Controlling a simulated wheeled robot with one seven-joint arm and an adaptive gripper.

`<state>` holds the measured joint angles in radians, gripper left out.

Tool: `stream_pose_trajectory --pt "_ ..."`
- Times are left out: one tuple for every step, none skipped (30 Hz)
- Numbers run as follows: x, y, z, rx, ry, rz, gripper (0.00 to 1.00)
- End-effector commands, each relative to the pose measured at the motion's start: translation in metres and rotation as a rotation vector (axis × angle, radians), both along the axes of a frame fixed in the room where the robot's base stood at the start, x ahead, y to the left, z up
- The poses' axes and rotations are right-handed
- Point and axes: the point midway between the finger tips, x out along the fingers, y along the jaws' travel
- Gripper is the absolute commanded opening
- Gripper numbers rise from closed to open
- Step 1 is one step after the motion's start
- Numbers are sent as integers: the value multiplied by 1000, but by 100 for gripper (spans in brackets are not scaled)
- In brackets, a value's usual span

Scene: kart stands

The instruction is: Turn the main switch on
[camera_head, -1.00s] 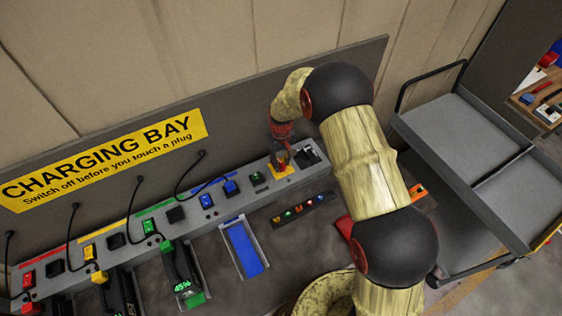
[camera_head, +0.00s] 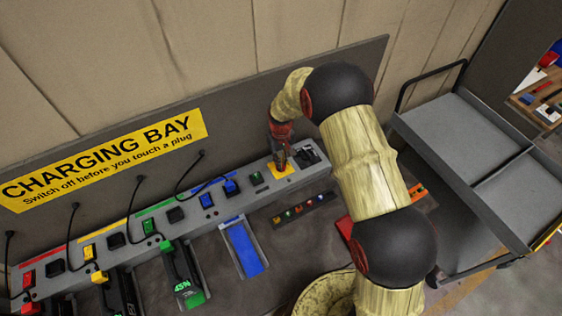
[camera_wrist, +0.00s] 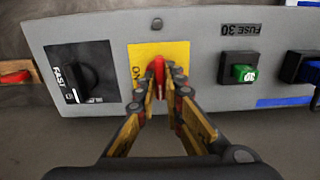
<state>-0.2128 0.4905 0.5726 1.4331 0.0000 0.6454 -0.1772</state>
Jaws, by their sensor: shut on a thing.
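The main switch is a red lever (camera_wrist: 157,68) on a yellow plate (camera_wrist: 175,54) marked ON, which reads upside down in the wrist view. The plate also shows in the head view (camera_head: 289,172), near the right end of the grey charging strip. My gripper (camera_wrist: 160,88) is shut on the red lever, with a fingertip on each side of it. In the head view my gripper (camera_head: 281,166) points down onto the plate and hides most of the lever.
A black rotary knob (camera_wrist: 82,72) marked FAST sits on one side of the switch. A green fuse switch (camera_wrist: 244,73) and a blue switch (camera_wrist: 308,70) sit on the other. A blue-lined tray (camera_head: 243,248) and a small strip of coloured parts (camera_head: 300,210) lie in front. A grey cart (camera_head: 450,135) stands right.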

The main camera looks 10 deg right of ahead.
Motion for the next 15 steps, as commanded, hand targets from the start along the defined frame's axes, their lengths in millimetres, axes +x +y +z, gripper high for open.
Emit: stream_pose_trajectory --pt "0 0 0 0 0 -6 0" --pt "0 0 0 0 0 -12 0" --pt "0 0 0 0 0 -22 0" --pt "0 0 0 0 -1 -32 0" --pt "0 0 0 0 -1 -43 0" --pt "0 0 0 0 -1 -61 0" --pt "0 0 -1 0 -1 -76 0" --pt "0 0 -1 0 -1 -93 0" --pt "0 0 -1 0 -1 -118 0" --pt "0 0 -1 0 -1 -139 0" --pt "0 0 -1 0 -1 -162 0" --pt "0 0 -1 0 -1 -194 0" --pt "0 0 -1 0 -1 -219 0" --pt "0 0 -1 0 -1 -245 0" --pt "0 0 -2 0 0 -282 0"
